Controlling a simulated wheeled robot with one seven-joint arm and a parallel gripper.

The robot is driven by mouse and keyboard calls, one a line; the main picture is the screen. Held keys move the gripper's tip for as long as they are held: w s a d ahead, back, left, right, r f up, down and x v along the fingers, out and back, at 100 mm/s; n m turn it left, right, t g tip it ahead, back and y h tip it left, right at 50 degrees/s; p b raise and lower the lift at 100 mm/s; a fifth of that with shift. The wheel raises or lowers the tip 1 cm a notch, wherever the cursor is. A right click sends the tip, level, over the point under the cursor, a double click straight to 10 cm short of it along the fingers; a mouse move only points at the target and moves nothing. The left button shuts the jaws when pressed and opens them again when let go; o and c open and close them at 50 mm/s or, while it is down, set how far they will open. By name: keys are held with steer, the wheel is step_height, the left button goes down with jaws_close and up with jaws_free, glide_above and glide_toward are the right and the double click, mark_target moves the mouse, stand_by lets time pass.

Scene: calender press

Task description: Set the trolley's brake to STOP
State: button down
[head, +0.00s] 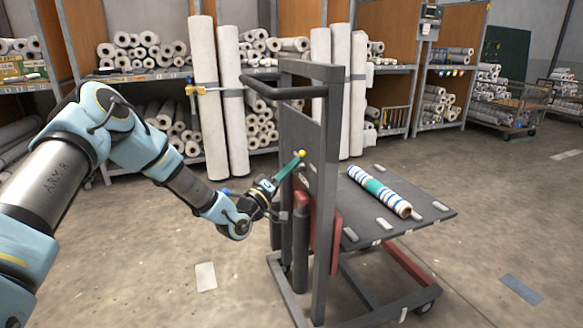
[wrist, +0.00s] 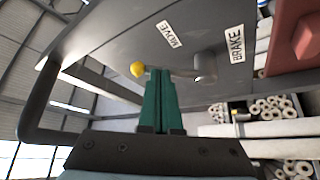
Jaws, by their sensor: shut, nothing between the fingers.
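The trolley (head: 325,200) has an upright grey panel carrying a brake lever. In the wrist view the lever (wrist: 183,72) is a thin rod running left from a round pivot (wrist: 205,68) to a yellow knob (wrist: 138,69). The knob also shows in the head view (head: 302,153). A white label that seems to read MOVE (wrist: 168,33) lies above the rod; a BRAKE label (wrist: 237,43) lies right of the pivot. No STOP label is legible. My gripper (wrist: 159,72) is shut and empty, its green fingertips at the rod beside the knob. I cannot tell whether they touch.
A striped roll (head: 380,192) lies on the trolley's deck (head: 438,213). The trolley's push handle (head: 285,92) is above my gripper. A red part (head: 334,240) is on the frame below. Shelves of rolls (head: 140,50) stand behind. The floor at the front left is mostly clear.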

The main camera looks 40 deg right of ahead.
steer(key=shift+w+r, duration=0.1)
steer(key=shift+r, duration=0.05)
steer(key=w+d+r+n+y+p, duration=0.2)
steer(key=w+n+y+p, duration=0.3)
steer(key=n, duration=0.6)
steer(key=shift+w+d+r+n+y+p, duration=0.2)
steer(key=shift+w+r+n+y+p, duration=0.25)
steer(key=shift+y, duration=0.45)
steer(key=shift+w+a+f, duration=0.1)
